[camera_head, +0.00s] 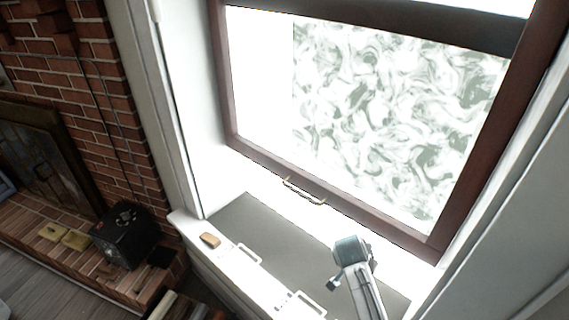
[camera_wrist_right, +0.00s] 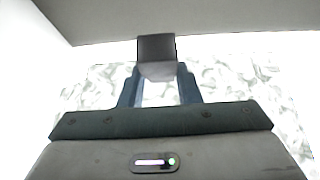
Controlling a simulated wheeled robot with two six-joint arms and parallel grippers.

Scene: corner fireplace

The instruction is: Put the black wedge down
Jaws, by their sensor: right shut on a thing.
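The black wedge (camera_wrist_right: 156,47) is a small dark block held at the fingertips of my right gripper (camera_wrist_right: 158,72) in the right wrist view. The two fingers close on it from both sides. In the head view my right arm comes up from the bottom right, and its gripper end (camera_head: 350,258) is over the grey window seat. I cannot make out the wedge clearly in the head view. I cannot tell whether the wedge touches a surface. My left gripper is not in view.
The grey window seat (camera_head: 262,232) has white handles along its front and a small tan block (camera_head: 210,240) at its left end. A brown-framed window (camera_head: 330,196) rises behind. A black box (camera_head: 125,234) stands on the brick hearth (camera_head: 92,262) at left. The seat's middle is clear.

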